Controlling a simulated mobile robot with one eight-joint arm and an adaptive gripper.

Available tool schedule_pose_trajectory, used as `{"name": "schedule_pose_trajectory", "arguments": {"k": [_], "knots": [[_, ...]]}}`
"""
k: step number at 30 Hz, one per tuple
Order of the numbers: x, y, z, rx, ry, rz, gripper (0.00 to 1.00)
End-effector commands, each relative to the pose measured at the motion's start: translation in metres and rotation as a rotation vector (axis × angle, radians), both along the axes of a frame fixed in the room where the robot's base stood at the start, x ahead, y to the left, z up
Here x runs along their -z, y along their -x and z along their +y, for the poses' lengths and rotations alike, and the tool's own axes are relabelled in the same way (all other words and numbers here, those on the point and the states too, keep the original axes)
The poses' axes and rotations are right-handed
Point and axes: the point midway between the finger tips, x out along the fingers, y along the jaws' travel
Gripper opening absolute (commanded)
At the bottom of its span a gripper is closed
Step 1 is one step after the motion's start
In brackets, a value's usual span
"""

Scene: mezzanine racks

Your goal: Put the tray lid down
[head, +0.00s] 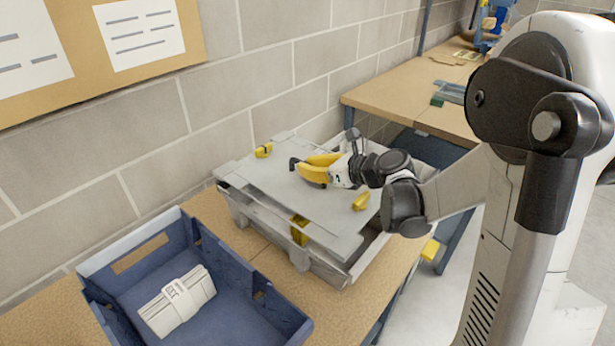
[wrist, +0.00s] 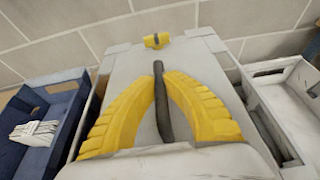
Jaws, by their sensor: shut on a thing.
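The tray lid (head: 265,185) is a flat pale grey panel with yellow clips (head: 263,150) near its edges. It lies over a pale grey tray (head: 325,268) on the bench, and the tray's front wall and corner show beneath it. I cannot tell whether the lid touches the rim all round. My gripper (head: 302,167) is over the middle of the lid, its yellow fingers closed on the lid's dark bar handle. In the wrist view my gripper (wrist: 160,80) has the dark handle (wrist: 161,105) between its fingertips, with the lid (wrist: 190,60) below.
A blue crate (head: 270,310) holding a white banded bundle (head: 177,301) stands at the front left. A pale open crate (wrist: 290,85) is right of the lid in the wrist view. A block wall (head: 240,85) rises close behind, and another bench (head: 440,90) stands at the back right.

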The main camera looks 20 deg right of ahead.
Motion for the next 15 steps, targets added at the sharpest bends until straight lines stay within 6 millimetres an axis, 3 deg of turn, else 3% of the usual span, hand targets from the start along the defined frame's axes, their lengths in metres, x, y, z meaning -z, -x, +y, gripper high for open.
{"name": "schedule_pose_trajectory", "arguments": {"k": [3, 15], "knots": [[0.022, -0.001, 0.0, 0.0, -0.001, -0.001, 0.0], [0.027, 0.0, -0.001, 0.0, -0.001, -0.001, 0.0]]}}
